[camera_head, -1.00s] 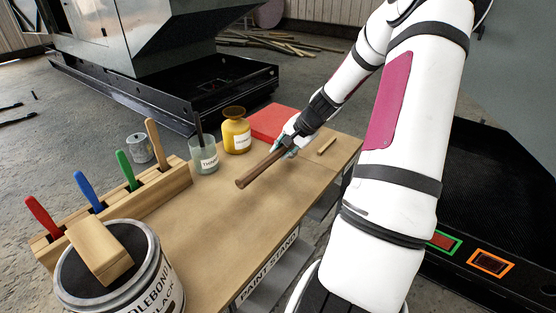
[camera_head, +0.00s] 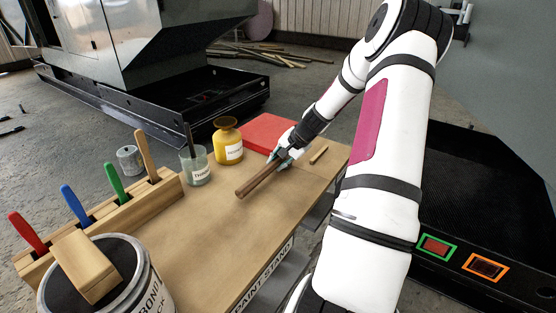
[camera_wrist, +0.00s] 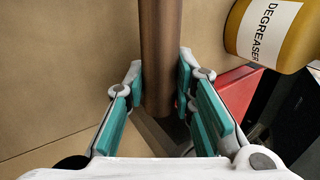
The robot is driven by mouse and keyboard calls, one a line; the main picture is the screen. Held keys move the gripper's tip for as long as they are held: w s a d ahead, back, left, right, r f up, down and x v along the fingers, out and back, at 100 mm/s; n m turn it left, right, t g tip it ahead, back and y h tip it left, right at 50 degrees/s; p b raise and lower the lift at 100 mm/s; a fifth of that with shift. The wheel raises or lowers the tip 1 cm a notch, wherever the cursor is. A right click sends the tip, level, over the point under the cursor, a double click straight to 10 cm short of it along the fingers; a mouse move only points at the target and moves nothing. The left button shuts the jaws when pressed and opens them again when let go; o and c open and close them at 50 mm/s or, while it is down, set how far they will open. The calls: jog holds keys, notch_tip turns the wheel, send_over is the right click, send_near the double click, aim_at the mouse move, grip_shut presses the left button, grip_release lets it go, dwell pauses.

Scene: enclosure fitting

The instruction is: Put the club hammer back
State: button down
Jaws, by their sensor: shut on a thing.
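The club hammer shows as a brown wooden handle (camera_head: 254,185) slanting toward the lower left from my gripper (camera_head: 283,159), over the far half of the wooden table (camera_head: 215,235). In the wrist view my gripper (camera_wrist: 160,80) has its teal pads on both sides of the handle (camera_wrist: 160,35), shut on it. A dark shape at the lower end of the handle, between the fingers, may be the hammer's head; it is mostly hidden. I cannot tell whether the hammer touches the table.
A yellow degreaser bottle (camera_head: 228,142), a glass jar (camera_head: 195,168) and a red flat object (camera_head: 270,133) stand beyond the handle. A small wooden piece (camera_head: 318,155) lies right of my gripper. A tool rack (camera_head: 120,215) and paint can (camera_head: 140,285) stand left. The table's middle is clear.

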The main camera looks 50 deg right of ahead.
jog(key=c, duration=1.3)
grip_release()
jog(key=shift+c, duration=0.2)
jog(key=p+v, duration=0.2)
jog(key=v, duration=1)
jog(key=a+r+n+g, duration=0.2)
jog(key=a+r+n, duration=0.3)
jog(key=a, duration=0.9)
jog(key=a+r+n+g, duration=0.2)
jog(key=a+r+n, duration=0.3)
jog(key=a, duration=0.8)
jog(key=s+a+r+n, duration=0.3)
jog(key=s+a+r, duration=0.2)
jog(key=s+a, duration=0.7)
jog(key=s+a+n+g, duration=0.1)
jog(key=s+a+n, duration=0.2)
jog(key=s, duration=0.7)
jog(key=shift+s+a+f+n, duration=0.2)
jog(key=shift+a+n, duration=0.1)
jog(key=shift+n, duration=0.2)
